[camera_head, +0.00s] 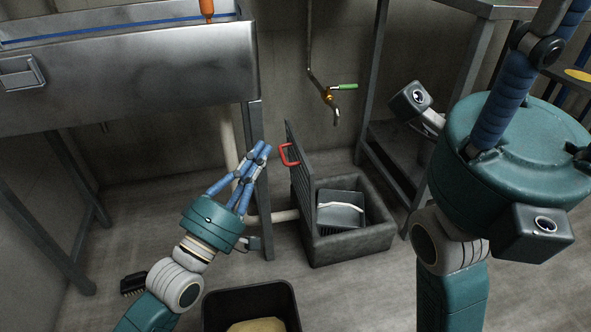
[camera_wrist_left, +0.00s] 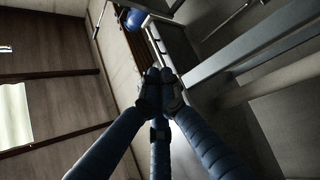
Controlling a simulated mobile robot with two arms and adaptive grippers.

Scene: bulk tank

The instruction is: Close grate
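The grate (camera_head: 299,180) is a dark slatted panel with a red handle (camera_head: 289,155). It stands open, nearly upright, along the left side of a grey floor box (camera_head: 352,243). My left gripper (camera_head: 265,148) is left of the grate at about handle height, apart from it. Its blue fingers converge and their tips meet in the left wrist view (camera_wrist_left: 158,78), with nothing seen between them. My right gripper (camera_head: 505,95) looms large at the upper right, far from the grate. Its fingertips are out of frame, so its opening is unclear.
A dark basket (camera_head: 340,209) with a pale handle sits inside the floor box. A steel sink (camera_head: 130,65) with legs is at the left. A black bin (camera_head: 252,306) stands in front, and a brush (camera_head: 133,284) lies on the floor. A green-handled tap (camera_head: 343,87) is on the wall.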

